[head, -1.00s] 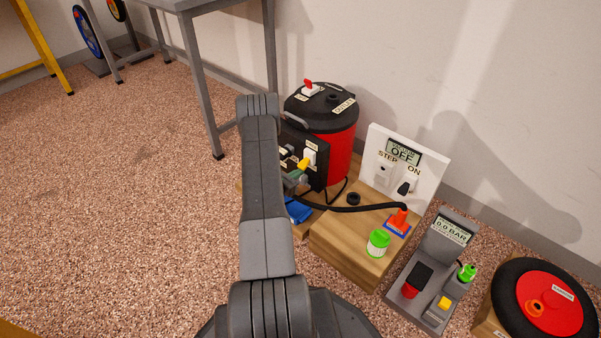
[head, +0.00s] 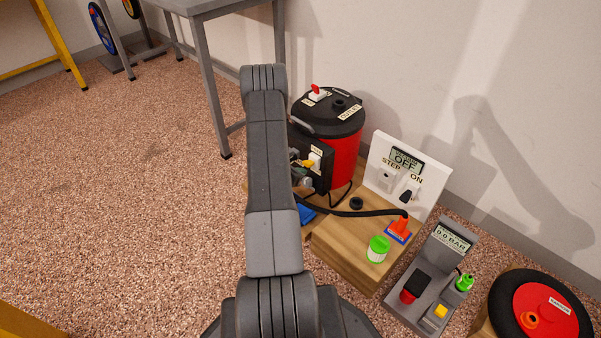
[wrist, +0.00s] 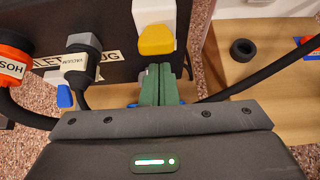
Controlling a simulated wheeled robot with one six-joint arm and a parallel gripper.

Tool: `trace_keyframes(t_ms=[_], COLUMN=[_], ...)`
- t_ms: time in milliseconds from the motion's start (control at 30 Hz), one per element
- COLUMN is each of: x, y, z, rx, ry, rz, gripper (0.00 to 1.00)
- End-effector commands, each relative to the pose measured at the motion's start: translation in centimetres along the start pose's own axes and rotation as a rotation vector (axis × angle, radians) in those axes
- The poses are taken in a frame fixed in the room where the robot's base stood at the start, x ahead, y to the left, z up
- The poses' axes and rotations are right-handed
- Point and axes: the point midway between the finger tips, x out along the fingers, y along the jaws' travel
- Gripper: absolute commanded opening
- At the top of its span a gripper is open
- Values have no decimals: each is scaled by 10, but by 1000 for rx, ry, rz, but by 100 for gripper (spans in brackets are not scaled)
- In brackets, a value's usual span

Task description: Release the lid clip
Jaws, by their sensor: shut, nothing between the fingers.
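A red lever on a white block (head: 317,93), which looks like the lid clip, stands on the black lid (head: 330,110) of the red drum (head: 343,158). Its label is too small to read. My gripper (wrist: 158,85) shows green fingers pressed together in the wrist view, with nothing between them. The fingers are in front of the dark panel, just below a yellow knob (wrist: 157,40) on a white mount. Whether they touch the knob cannot be told. The lid clip is outside the wrist view. In the head view my arm hides much of the panel and gripper.
A black hose (head: 350,212) crosses the wooden base (head: 345,255). A white panel reading OFF (head: 408,175) stands right of the drum. A grey gauge unit (head: 435,275) and a wheel (head: 545,310) lie further right. A grey table (head: 208,70) stands behind left.

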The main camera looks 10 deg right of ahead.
Motion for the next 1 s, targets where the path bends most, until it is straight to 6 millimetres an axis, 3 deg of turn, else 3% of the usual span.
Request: trace_keyframes(t_ms=[567, 867, 1000], x=[-9, -8, -6], y=[0, 1, 4], z=[14, 13, 4], rx=[1, 1, 1], ry=[-3, -4, -4], rz=[1, 1, 1], gripper=[0, 0, 0])
